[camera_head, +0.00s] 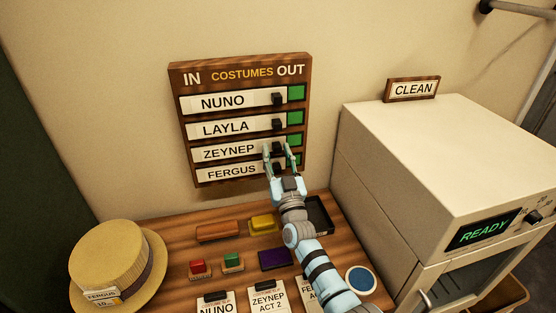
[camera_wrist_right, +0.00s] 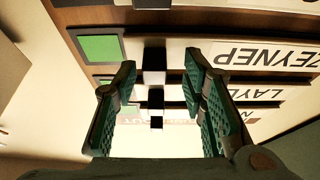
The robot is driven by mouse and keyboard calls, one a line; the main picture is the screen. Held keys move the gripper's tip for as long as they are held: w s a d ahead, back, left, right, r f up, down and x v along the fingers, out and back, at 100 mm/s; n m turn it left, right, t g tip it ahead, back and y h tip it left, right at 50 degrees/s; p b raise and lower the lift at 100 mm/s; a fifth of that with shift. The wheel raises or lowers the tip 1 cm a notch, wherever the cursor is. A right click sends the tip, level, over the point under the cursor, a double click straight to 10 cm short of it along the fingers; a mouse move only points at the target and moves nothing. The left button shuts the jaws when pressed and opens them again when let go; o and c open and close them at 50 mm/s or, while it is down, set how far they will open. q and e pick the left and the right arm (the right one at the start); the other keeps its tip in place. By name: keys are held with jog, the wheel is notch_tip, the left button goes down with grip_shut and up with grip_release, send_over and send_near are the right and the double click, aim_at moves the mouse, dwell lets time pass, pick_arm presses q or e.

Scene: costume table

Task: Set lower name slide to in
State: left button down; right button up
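The brown name board (camera_head: 240,60) hangs on the wall, with "IN" at its left and "OUT" at its right. The lowest name slide, FERGUS (camera_head: 232,172), has its dark knob (camera_head: 277,168) at its right end, partly hidden by my right gripper (camera_head: 279,150). The ZEYNEP slide (camera_head: 228,152) is just above it and also shows upside down in the right wrist view (camera_wrist_right: 262,56). My right gripper is open, its green fingers on either side of the ZEYNEP knob (camera_wrist_right: 154,66). Contact cannot be told. My left gripper is out of view.
The NUNO (camera_head: 222,102) and LAYLA (camera_head: 226,128) slides are higher on the board, with green squares at their right. A white machine (camera_head: 440,160) reading READY stands at right. A straw hat (camera_head: 108,250), stamps and tags crowd the table below.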

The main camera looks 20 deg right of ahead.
jog(key=v, duration=1.1)
jog(key=shift+s+a+f, duration=0.2)
jog(key=shift+s+a, duration=0.05)
jog(key=shift+s, duration=0.05)
jog(key=shift+w, duration=0.1)
